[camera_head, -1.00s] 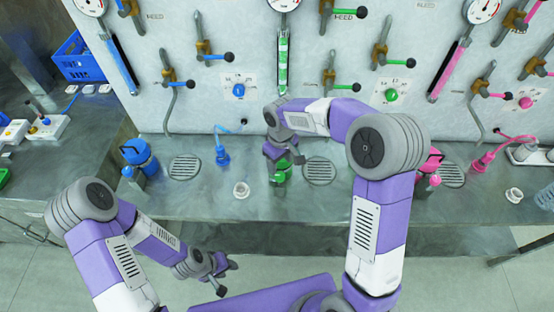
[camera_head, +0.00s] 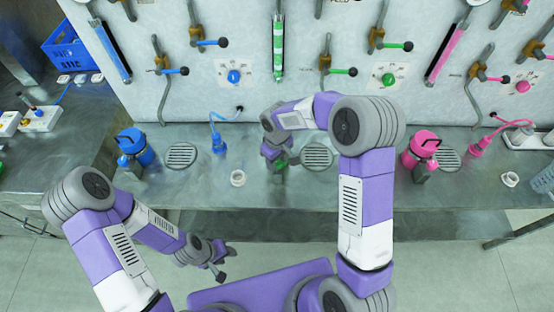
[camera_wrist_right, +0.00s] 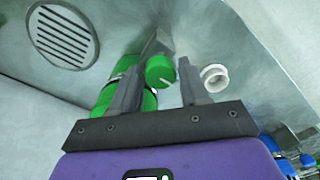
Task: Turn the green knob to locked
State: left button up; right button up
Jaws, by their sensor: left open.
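A round green knob (camera_head: 389,79) sits on a white dial plate on the wall panel, right of the middle. A green drum (camera_head: 281,163) stands on the bench, mostly hidden by my right gripper (camera_head: 273,160). In the right wrist view, the drum's green body (camera_wrist_right: 108,97) is partly behind the left finger, and its round green cap (camera_wrist_right: 160,70) with a white mark shows between the fingertips. My right gripper (camera_wrist_right: 158,90) is open, fingers apart; I cannot tell whether it touches the drum. My left gripper (camera_head: 216,266) is open and empty, low in front of the bench.
A blue drum (camera_head: 134,147) and a pink drum (camera_head: 420,150) stand on the bench. A white ring (camera_head: 237,178) lies close to the right gripper. Round drain grates (camera_head: 182,156) and valve levers (camera_head: 340,72) are nearby. The bench's front strip is clear.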

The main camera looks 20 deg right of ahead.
jog(key=c, duration=0.7)
jog(key=shift+m, duration=0.3)
jog(key=m+b, duration=0.1)
jog(key=m, duration=0.1)
jog(key=shift+m+b, duration=0.4)
jog(key=m+b, duration=0.1)
jog(key=m, duration=0.3)
jog(key=shift+m, duration=0.3)
jog(key=m, duration=0.4)
jog(key=shift+r, duration=0.1)
jog(key=m+p, duration=0.1)
jog(key=m, duration=0.4)
jog(key=shift+m, duration=0.4)
